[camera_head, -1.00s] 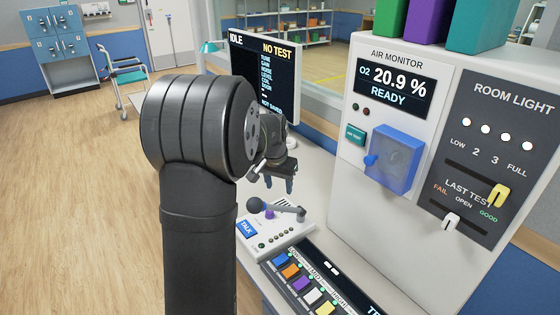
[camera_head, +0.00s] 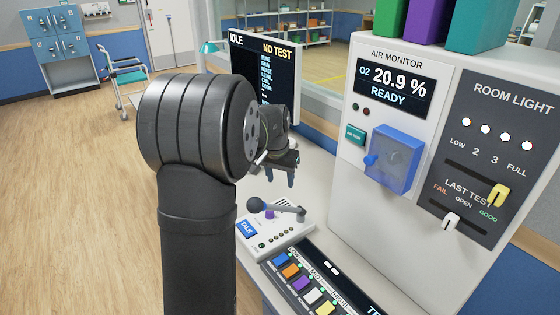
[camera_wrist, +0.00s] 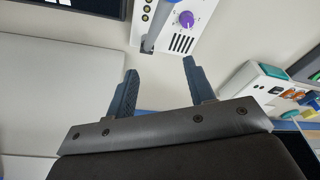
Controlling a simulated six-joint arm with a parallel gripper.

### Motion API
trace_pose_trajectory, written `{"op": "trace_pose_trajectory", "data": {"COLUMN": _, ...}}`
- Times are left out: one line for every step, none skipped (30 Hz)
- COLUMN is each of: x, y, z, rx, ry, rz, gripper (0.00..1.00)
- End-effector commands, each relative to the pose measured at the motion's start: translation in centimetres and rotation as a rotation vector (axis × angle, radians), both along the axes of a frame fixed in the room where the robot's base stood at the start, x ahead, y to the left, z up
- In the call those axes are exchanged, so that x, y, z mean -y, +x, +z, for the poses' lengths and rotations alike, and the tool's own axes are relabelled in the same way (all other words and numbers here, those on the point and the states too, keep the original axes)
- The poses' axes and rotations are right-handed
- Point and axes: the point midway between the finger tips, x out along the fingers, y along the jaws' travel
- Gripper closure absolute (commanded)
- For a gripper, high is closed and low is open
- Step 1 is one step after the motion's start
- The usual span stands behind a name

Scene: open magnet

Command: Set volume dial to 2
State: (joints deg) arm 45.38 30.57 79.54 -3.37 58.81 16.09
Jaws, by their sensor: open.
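The volume dial (camera_wrist: 186,19) is a small purple knob with a pale pointer mark. It sits on the white intercom panel (camera_wrist: 172,38), beside the speaker slots, at the top of the wrist view. In the head view the dial (camera_head: 270,214) is partly hidden by the grey microphone on the intercom panel (camera_head: 272,238). I cannot read the dial's setting. My gripper (camera_wrist: 158,75) is open and empty, its two dark fingers apart. In the head view my gripper (camera_head: 281,180) hangs above and behind the intercom, apart from the dial.
The microphone (camera_head: 276,208) on its bent stalk stands close to the dial. A row of coloured buttons (camera_head: 301,284) lies in front. The tall air monitor cabinet (camera_head: 352,158) stands to the right. The monitor screen (camera_head: 265,62) stands behind my gripper.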

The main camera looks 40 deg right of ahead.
Motion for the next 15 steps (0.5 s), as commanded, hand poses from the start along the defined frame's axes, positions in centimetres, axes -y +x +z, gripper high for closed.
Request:
{"op": "trace_pose_trajectory", "data": {"x": -0.1, "y": -0.1, "z": -1.2, "rx": -0.004, "ry": 0.003, "rz": 0.000, "gripper": 0.51}}
{"op": "trace_pose_trajectory", "data": {"x": -0.1, "y": -0.1, "z": -1.8, "rx": -0.003, "ry": 0.004, "rz": 0.000, "gripper": 0.51}}
{"op": "trace_pose_trajectory", "data": {"x": -0.1, "y": -0.1, "z": -2.6, "rx": -0.003, "ry": 0.004, "rz": 0.000, "gripper": 0.51}}
{"op": "trace_pose_trajectory", "data": {"x": 0.0, "y": 0.0, "z": -3.3, "rx": -0.003, "ry": 0.003, "rz": 0.000, "gripper": 0.51}}
{"op": "trace_pose_trajectory", "data": {"x": -0.1, "y": -0.1, "z": -3.9, "rx": -0.004, "ry": 0.003, "rz": 0.000, "gripper": 0.51}}
{"op": "trace_pose_trajectory", "data": {"x": -0.1, "y": -0.1, "z": -4.7, "rx": -0.003, "ry": 0.003, "rz": 0.000, "gripper": 0.51}}
{"op": "trace_pose_trajectory", "data": {"x": 0.1, "y": 0.1, "z": -3.4, "rx": 0.003, "ry": -0.003, "rz": 0.000, "gripper": 0.51}}
{"op": "trace_pose_trajectory", "data": {"x": 0.1, "y": 0.1, "z": -2.6, "rx": 0.004, "ry": -0.004, "rz": -0.001, "gripper": 0.51}}
{"op": "trace_pose_trajectory", "data": {"x": 0.1, "y": 0.1, "z": -1.8, "rx": 0.004, "ry": -0.005, "rz": 0.000, "gripper": 0.51}}
{"op": "trace_pose_trajectory", "data": {"x": 0.0, "y": 0.0, "z": -1.2, "rx": 0.003, "ry": -0.004, "rz": 0.000, "gripper": 0.51}}
{"op": "trace_pose_trajectory", "data": {"x": 0.1, "y": 0.1, "z": -0.6, "rx": 0.003, "ry": -0.004, "rz": 0.000, "gripper": 0.51}}
{"op": "trace_pose_trajectory", "data": {"x": 0.0, "y": 0.0, "z": 0.2, "rx": 0.003, "ry": -0.003, "rz": 0.000, "gripper": 0.51}}
{"op": "trace_pose_trajectory", "data": {"x": 0.1, "y": 0.1, "z": 0.8, "rx": 0.003, "ry": -0.003, "rz": 0.000, "gripper": 0.51}}
{"op": "trace_pose_trajectory", "data": {"x": 0.0, "y": 0.0, "z": 1.3, "rx": 0.002, "ry": -0.002, "rz": 0.000, "gripper": 0.51}}
{"op": "trace_pose_trajectory", "data": {"x": 0.0, "y": 0.0, "z": 2.1, "rx": 0.003, "ry": -0.003, "rz": 0.000, "gripper": 0.51}}
